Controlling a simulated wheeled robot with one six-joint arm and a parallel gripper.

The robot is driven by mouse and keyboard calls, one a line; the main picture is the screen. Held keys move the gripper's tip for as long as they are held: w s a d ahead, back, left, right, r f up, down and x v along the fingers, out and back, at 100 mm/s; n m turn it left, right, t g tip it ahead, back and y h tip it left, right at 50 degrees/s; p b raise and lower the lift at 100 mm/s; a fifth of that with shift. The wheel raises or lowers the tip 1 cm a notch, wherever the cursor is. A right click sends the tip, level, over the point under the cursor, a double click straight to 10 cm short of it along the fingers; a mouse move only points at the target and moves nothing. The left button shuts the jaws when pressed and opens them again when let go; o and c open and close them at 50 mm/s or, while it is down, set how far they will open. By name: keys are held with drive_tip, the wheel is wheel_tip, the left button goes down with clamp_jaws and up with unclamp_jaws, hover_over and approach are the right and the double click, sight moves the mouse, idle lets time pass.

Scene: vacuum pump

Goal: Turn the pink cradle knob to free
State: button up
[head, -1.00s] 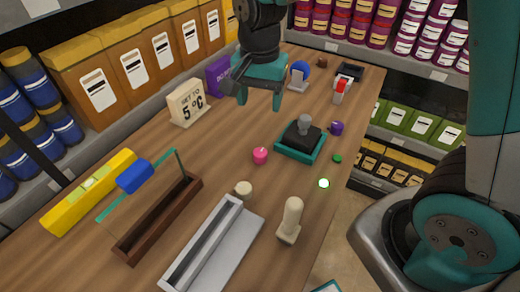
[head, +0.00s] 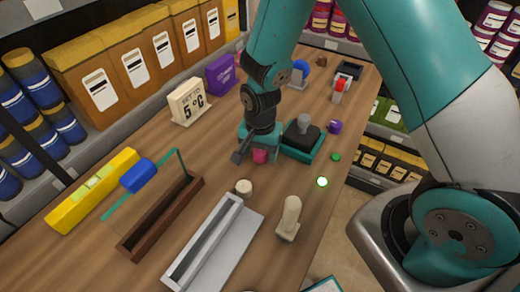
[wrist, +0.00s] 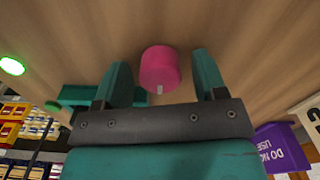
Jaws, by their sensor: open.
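The pink knob (head: 260,156) stands on the wooden table, just left of a teal-based cradle (head: 304,140) with a black top and grey post. In the wrist view the pink knob (wrist: 160,69) is a short cylinder with a small pale mark on its near edge. My gripper (wrist: 162,82) is open, with one teal finger on each side of the knob and visible gaps to both. In the head view my gripper (head: 259,152) is low over the knob and partly hides it.
A cream knob (head: 244,187), a grey tray (head: 215,240) and a cream handle (head: 289,218) lie nearer. A purple knob (head: 335,127) and a green button (head: 336,156) are right of the cradle. A "5 °C" sign (head: 188,102) stands at the back left.

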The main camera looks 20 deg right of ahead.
drive_tip(key=shift+c, duration=0.2)
drive_tip(key=c, duration=0.9)
drive_tip(key=shift+n, duration=0.3)
drive_tip(key=n, duration=0.3)
drive_tip(key=shift+n, duration=0.3)
drive_tip(key=n, duration=0.4)
drive_tip(key=shift+b, duration=0.3)
drive_tip(key=n, duration=0.9)
drive_tip(key=shift+n, duration=0.3)
